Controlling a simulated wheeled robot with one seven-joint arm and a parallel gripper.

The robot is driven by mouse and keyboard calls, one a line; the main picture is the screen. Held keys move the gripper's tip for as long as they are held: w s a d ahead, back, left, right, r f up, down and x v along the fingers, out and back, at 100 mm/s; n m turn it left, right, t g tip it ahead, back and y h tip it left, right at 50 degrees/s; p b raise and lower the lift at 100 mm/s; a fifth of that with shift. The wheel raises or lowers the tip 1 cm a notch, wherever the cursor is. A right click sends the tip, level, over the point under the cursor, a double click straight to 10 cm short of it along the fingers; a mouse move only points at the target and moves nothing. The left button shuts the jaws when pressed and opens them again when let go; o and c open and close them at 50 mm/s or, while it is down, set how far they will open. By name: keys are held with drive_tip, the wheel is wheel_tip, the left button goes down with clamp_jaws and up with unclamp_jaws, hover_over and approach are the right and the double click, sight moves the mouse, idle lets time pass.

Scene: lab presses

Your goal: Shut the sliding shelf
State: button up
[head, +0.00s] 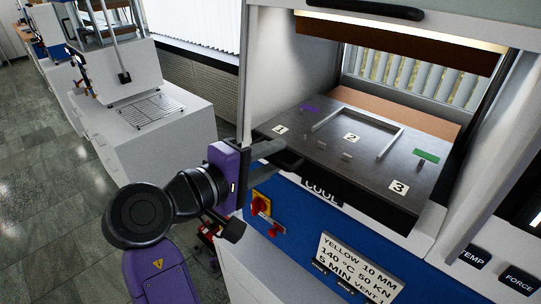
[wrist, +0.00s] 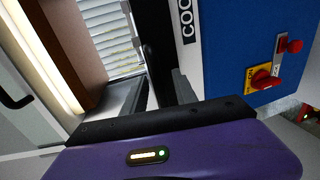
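The sliding shelf (head: 322,158) is a dark grey plate marked 1, 2 and 3, with a raised pale frame on it. It sits in the bay of the white and blue press, and its thick black front edge juts out over the blue front panel. My gripper (head: 280,157) is at the shelf's front left corner in the head view, with its fingers pointing toward that edge. I cannot tell whether they touch it. In the wrist view, my gripper's purple body fills the bottom and the fingers' gap is not clear. I see nothing held.
Below the shelf, the blue panel (head: 290,225) bears a red rotary switch (head: 261,206) on a yellow plate, which also shows in the wrist view (wrist: 264,78). A label card (head: 358,268) is lower right. A hood with a black handle (head: 365,9) is above. Another white machine (head: 150,125) stands left.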

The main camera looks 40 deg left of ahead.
drive_tip(key=shift+c, duration=0.4)
clamp_jaws()
idle(0.9)
